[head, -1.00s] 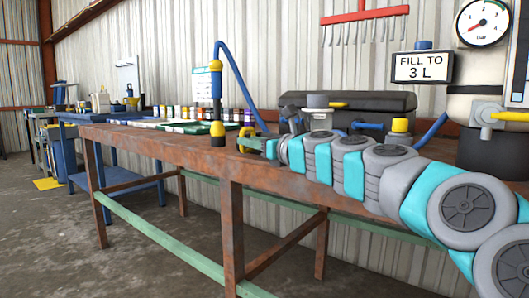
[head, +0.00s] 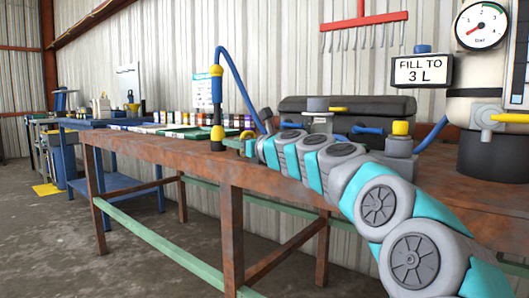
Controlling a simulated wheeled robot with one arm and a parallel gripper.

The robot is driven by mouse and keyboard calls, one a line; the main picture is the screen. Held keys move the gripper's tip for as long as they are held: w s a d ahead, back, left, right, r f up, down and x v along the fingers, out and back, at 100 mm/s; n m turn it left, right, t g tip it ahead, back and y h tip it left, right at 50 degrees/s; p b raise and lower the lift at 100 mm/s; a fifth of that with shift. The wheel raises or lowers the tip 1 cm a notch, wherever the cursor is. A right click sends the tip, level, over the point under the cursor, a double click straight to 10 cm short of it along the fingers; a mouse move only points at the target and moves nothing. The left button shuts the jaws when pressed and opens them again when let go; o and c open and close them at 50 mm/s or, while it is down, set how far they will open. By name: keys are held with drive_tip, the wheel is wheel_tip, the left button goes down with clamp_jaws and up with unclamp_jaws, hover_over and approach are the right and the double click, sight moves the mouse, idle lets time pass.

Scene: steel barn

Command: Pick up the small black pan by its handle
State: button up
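I cannot make out a small black pan with a handle in the head view. My gripper (head: 245,142) is at the far end of my grey and teal arm, over the rusty brown workbench (head: 185,151). It is small here and partly hidden by my own wrist, so I cannot tell whether its fingers are apart or hold anything. A yellow and black upright tool (head: 217,105) with a blue hose stands just left of it.
A long black case (head: 385,106) lies at the back of the bench. A grey block with a yellow knob (head: 400,128) and a gauge (head: 481,26) are at right. Several small jars (head: 185,117) line the back left. Bare bench top shows along the front left edge.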

drive_tip(key=shift+c, duration=0.2)
clamp_jaws()
idle(1.1)
